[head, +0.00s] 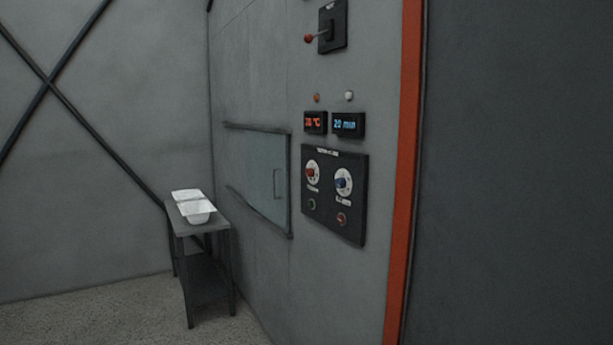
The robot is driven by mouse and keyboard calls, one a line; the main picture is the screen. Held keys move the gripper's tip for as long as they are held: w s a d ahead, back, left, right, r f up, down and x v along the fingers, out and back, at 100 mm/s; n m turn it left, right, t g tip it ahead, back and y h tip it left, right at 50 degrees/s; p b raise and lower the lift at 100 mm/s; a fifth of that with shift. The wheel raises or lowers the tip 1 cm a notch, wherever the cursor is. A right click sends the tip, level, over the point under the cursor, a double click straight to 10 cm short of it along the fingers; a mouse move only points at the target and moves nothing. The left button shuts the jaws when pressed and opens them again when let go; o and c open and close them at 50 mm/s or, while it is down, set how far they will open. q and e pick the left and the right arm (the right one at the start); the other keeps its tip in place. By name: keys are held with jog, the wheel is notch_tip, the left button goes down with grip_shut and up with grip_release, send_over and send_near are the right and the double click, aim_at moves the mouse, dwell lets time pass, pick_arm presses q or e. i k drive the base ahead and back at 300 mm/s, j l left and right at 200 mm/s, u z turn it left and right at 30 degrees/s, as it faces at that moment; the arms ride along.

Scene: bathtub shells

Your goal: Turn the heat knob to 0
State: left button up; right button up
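A black control panel (334,224) is fixed on the grey machine wall. The red knob (310,172) sits on a white dial at the panel's upper left; its exact setting is too small to read. Above the panel, a red display (315,122) shows a value in °C that looks like 20 or 30, and a blue display (348,124) reads 20 min. Neither of my grippers is in the head view.
A lever switch (331,28) with a red ball is above the displays. A sliding window (262,180) is left of the panel. A dark table (205,225) with white tub shells (196,208) stands in the left corner. An orange post (405,170) edges the wall at right.

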aim_at(309, 171)
jog(key=i+j+z, duration=0.1)
jog(key=z, duration=0.95)
jog(key=i+j+z, duration=0.15)
jog(key=j+z, duration=0.3)
jog(key=j, duration=0.3)
jog(key=i+j+z, duration=0.1)
jog(key=j+z, duration=0.35)
jog(key=j, duration=0.3)
jog(key=k+j+z, duration=0.1)
jog(key=j+z, duration=0.35)
jog(key=j, duration=0.3)
